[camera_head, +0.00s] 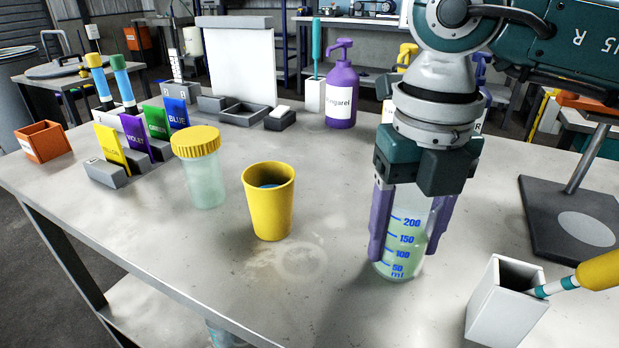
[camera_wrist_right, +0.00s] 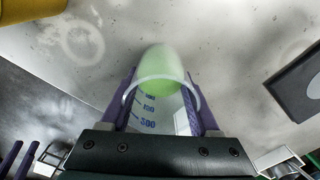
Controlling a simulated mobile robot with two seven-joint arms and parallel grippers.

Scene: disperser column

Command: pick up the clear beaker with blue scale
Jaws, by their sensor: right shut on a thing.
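The clear beaker with blue scale (camera_head: 405,238) stands upright on the grey table, with pale green at its bottom. My right gripper (camera_head: 408,245) points down over it, its purple fingers on either side of the beaker wall and shut on it. In the right wrist view the beaker (camera_wrist_right: 160,95) sits between the two purple fingers (camera_wrist_right: 162,110), its rim towards the palm. Its base appears to be on or very close to the tabletop; I cannot tell if there is a gap.
A yellow cup (camera_head: 268,210) and a yellow-lidded jar (camera_head: 200,175) stand left of the beaker. A white square holder (camera_head: 500,305) is close on its right, with a yellow-handled tool (camera_head: 590,275) leaning over it. A dark stand base (camera_head: 565,225) and a purple bottle (camera_head: 341,95) are farther back.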

